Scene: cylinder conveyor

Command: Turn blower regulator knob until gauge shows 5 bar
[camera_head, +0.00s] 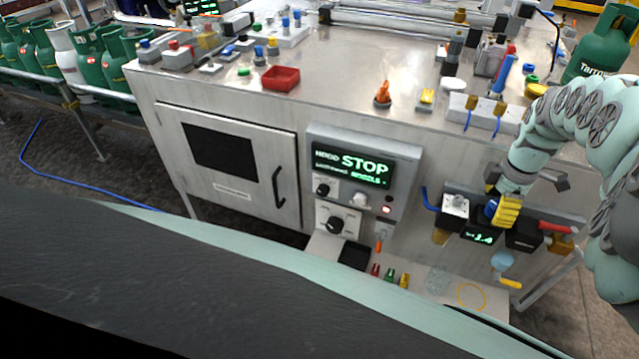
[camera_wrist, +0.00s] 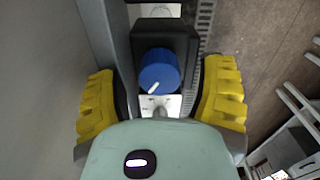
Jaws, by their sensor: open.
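The blue regulator knob (camera_wrist: 158,71) sits on a black housing (camera_wrist: 178,38) in the wrist view, with a white pointer line toward its lower left. My gripper (camera_wrist: 160,98) is open, with one yellow finger on each side of the knob and a gap on both sides. In the head view my gripper (camera_head: 507,211) is at the regulator unit on the cabinet's front, and the blue knob (camera_head: 491,208) shows just left of the yellow fingers. A dark gauge display (camera_head: 481,236) with green marks is below the knob; I cannot read its value.
A white-topped block (camera_head: 455,207) with a blue fitting stands left of the knob, and a red handle (camera_head: 557,227) is to the right. A lit panel (camera_head: 352,165) reads STOP. Below is a shelf (camera_head: 435,297) with small coloured fittings.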

